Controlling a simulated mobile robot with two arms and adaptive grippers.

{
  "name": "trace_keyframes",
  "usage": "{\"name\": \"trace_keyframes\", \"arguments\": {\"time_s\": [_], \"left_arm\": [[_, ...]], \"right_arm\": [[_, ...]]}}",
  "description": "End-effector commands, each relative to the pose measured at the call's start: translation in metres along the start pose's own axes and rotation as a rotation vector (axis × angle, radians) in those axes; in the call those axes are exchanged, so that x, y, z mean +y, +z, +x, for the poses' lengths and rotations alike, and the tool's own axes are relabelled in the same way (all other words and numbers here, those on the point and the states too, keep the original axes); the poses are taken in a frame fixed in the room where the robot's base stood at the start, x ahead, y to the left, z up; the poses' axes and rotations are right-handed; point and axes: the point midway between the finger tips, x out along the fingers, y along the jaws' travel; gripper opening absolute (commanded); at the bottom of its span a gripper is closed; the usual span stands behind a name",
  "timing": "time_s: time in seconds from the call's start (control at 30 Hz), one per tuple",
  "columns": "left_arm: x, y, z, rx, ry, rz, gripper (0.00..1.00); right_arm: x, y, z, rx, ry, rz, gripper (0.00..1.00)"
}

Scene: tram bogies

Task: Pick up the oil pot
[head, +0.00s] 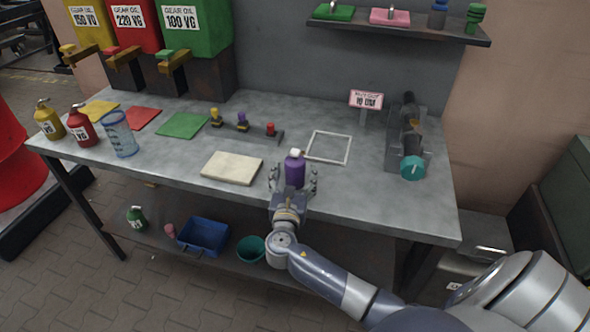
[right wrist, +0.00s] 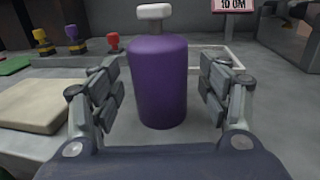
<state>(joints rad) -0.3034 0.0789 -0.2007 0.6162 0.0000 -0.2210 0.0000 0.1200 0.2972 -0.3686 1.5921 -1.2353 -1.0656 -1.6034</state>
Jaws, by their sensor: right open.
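A purple pot with a white cap (head: 295,170) stands upright near the front of the grey workbench. My right gripper (head: 294,177) is open, with one finger on each side of the purple pot. In the right wrist view the purple pot (right wrist: 158,85) stands between the fingers, with a visible gap on both sides. Near the left end of the bench stand a yellow pot (head: 48,122) and a red pot (head: 82,128), both labelled VG. A green labelled pot (head: 136,218) is on the lower shelf. My left gripper is not in view.
A cream pad (head: 232,168) lies left of the purple pot, and a white square outline (head: 328,147) behind it. A pink sign (head: 367,99) and a dark fixture with a teal end (head: 413,168) stand to the right. A blue mesh cup (head: 120,134) stands at left.

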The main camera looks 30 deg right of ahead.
Motion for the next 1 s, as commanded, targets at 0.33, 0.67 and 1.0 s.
{"name": "trace_keyframes", "arguments": {"time_s": [0.33, 0.67, 1.0], "left_arm": [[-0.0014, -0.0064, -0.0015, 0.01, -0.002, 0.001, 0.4], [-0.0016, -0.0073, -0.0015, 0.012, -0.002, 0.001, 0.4], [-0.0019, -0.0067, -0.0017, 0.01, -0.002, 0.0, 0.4]], "right_arm": [[-0.0002, 0.0, 0.0153, 0.0, 0.0, 0.0, 0.7], [0.0, 0.0, 0.0149, 0.0, 0.0, 0.001, 0.17], [0.0002, 0.0037, 0.015, -0.001, 0.0, 0.003, 0.17]]}}
